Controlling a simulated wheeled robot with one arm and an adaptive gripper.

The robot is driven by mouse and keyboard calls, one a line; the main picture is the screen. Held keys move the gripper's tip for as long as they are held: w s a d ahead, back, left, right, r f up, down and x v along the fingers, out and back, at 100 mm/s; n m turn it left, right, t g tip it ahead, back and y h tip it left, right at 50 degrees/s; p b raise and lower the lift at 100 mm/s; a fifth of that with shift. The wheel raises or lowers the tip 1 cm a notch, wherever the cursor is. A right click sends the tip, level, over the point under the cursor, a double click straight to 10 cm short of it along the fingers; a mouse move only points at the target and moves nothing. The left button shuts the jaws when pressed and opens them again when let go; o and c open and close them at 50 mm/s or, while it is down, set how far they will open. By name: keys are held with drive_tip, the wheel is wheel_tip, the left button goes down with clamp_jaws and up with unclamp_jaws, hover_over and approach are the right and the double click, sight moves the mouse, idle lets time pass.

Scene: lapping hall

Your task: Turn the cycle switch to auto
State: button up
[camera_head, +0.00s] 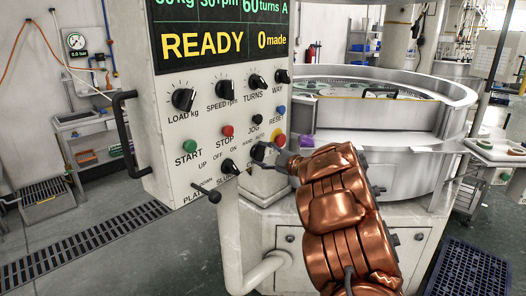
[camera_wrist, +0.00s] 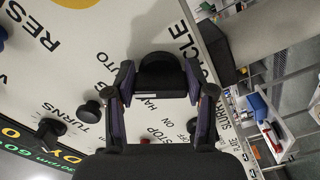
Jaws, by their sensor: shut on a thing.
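The control panel (camera_head: 215,120) stands in front of me and its display reads READY and 0 made. The cycle switch (camera_wrist: 160,72) is a black knob at the panel's lower right, beside the letters of CYCLE, HAND and AUTO in the wrist view. In the head view the knob (camera_head: 258,151) is partly covered by my gripper (camera_head: 279,156). In the wrist view my gripper (camera_wrist: 157,82) has one finger on each side of the knob and is shut on it. I cannot tell which word the knob points to.
A black handle (camera_head: 126,135) sticks out at the panel's left edge. The large round lapping machine (camera_head: 400,130) stands behind my arm.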

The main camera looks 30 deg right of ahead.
idle(0.4)
drive_tip(key=o, duration=1.2)
drive_tip(key=shift+c, duration=0.2)
drive_tip(key=shift+s, duration=0.1)
drive_tip(key=v, duration=1.2)
